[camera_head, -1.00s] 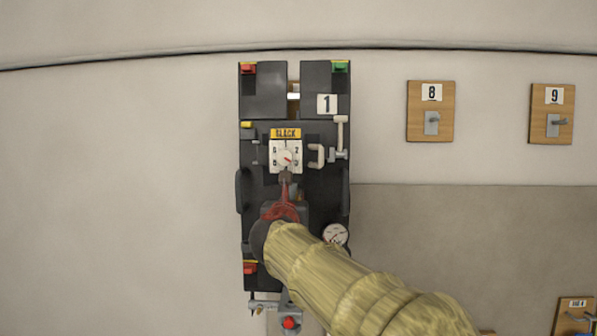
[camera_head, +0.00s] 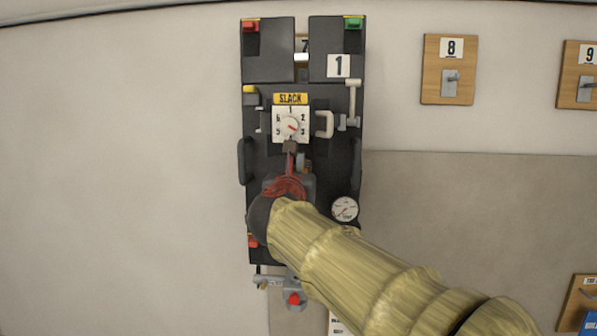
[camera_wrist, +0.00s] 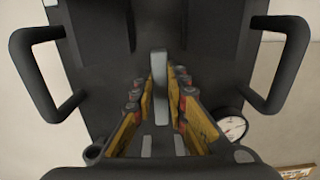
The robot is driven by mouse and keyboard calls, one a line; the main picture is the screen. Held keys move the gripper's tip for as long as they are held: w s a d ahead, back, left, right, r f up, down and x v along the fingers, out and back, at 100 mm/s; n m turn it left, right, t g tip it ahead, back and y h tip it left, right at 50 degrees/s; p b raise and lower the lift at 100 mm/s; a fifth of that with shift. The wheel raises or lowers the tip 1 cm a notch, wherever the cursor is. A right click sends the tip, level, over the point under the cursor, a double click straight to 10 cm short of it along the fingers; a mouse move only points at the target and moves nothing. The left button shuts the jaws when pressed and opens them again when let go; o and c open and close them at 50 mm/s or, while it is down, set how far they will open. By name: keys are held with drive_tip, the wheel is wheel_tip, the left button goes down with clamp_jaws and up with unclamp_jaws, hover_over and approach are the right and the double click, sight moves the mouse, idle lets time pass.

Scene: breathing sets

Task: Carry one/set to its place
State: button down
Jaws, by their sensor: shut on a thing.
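The black breathing set (camera_head: 350,165) hangs upright in the head view, marked 1, with a yellow SLACK label (camera_head: 290,99), a white dial (camera_head: 290,125), side handles and a round gauge (camera_head: 345,209). My gripper (camera_head: 290,150) is on the middle of the set, below the dial. In the wrist view my gripper (camera_wrist: 160,85) has its yellow and red fingers on both sides of a grey bar (camera_wrist: 160,72) of the set, shut on it. The black plate and handles (camera_wrist: 40,75) fill that view. Whether the set touches the wall is hidden.
Wooden hook boards marked 8 (camera_head: 449,90) and 9 (camera_head: 568,95) are on the wall to the right, with bare hooks. A mark like a 7 shows through the gap at the set's top. More boards (camera_head: 578,300) sit at lower right. The wall to the left is bare.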

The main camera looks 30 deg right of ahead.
drive_tip(key=shift+r, duration=0.4)
drive_tip(key=shift+w+d, duration=0.2)
drive_tip(key=shift+w, duration=0.15)
drive_tip(key=shift+x, duration=3.25)
drive_tip(key=shift+f, duration=0.15)
drive_tip(key=shift+f+b, duration=0.3)
drive_tip(key=shift+b, duration=0.1)
drive_tip(key=shift+f+b, duration=0.7)
